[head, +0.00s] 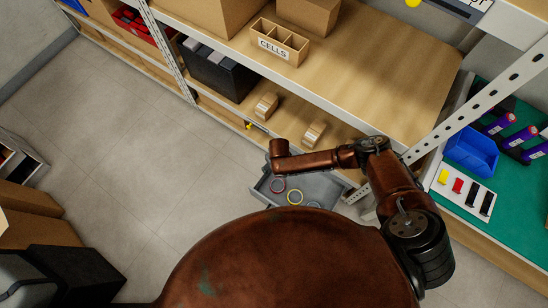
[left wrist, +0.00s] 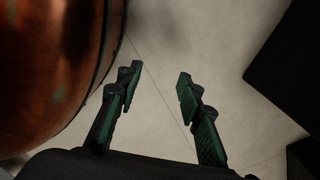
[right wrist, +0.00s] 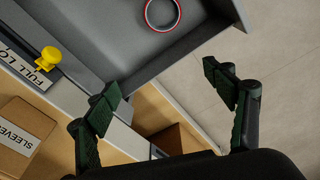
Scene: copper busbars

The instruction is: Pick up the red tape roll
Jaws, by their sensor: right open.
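In the right wrist view the red roll (right wrist: 163,14) shows at the top, cut by the frame edge, beyond my fingertips. My right gripper (right wrist: 165,84) is open and empty, near the drawer's wall and apart from the roll. In the head view its fingers are hidden beneath my wrist. My left gripper (left wrist: 157,80) is open and empty above the floor, beside my brown body; the head view does not show it.
The drawer sits under a wooden shelf (head: 390,80). A yellow knob (right wrist: 47,58) and a lettered label stand beside the drawer wall. A box marked "SLEEVE" (right wrist: 22,135) is at lower left. A green bench (head: 500,210) with a blue bin (head: 472,152) stands right.

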